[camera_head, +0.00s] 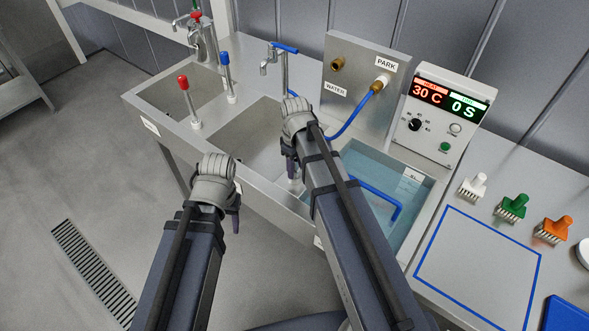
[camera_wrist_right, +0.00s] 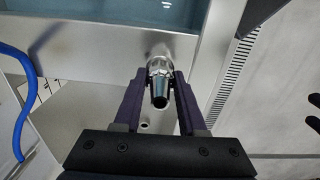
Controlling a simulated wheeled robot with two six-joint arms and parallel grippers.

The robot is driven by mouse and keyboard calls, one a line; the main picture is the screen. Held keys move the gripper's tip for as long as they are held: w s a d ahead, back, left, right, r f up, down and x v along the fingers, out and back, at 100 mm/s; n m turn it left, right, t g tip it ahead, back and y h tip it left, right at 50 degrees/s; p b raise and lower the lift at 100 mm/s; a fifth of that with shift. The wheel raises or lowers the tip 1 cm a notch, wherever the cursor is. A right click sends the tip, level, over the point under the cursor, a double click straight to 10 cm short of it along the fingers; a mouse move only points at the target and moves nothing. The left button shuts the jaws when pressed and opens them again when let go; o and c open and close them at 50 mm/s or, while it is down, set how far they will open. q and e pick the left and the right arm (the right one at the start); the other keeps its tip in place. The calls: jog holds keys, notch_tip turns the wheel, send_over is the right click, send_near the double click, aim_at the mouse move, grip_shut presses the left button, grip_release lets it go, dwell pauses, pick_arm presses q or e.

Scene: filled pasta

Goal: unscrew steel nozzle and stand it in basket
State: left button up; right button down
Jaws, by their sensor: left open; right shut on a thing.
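My right gripper (camera_wrist_right: 160,78) is shut on the nozzle (camera_wrist_right: 160,72), a small silvery piece with a dark tapered end, seen between its two fingers in the right wrist view. In the head view my right gripper (camera_head: 291,165) is over the right part of the sink, mostly hidden by its own wrist; a pale bit shows just below it. My left gripper (camera_head: 236,208) is open in front of the sink, largely hidden by its wrist. I cannot make out a basket; a blue bent handle (camera_head: 384,196) shows at the water bath.
The water bath (camera_head: 432,185) lies right of the sink (camera_head: 263,130). A steel panel (camera_head: 355,60) with a blue hose (camera_head: 350,122) stands behind. Taps and levers rise at the sink's back left. White, green and orange brushes stand on the right counter.

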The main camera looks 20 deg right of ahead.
jog(key=n, duration=0.5)
jog(key=shift+n, duration=0.7)
jog(key=n, duration=1)
jog(key=shift+r, duration=0.1)
jog(key=shift+n, duration=0.3)
jog(key=shift+n, duration=2.6)
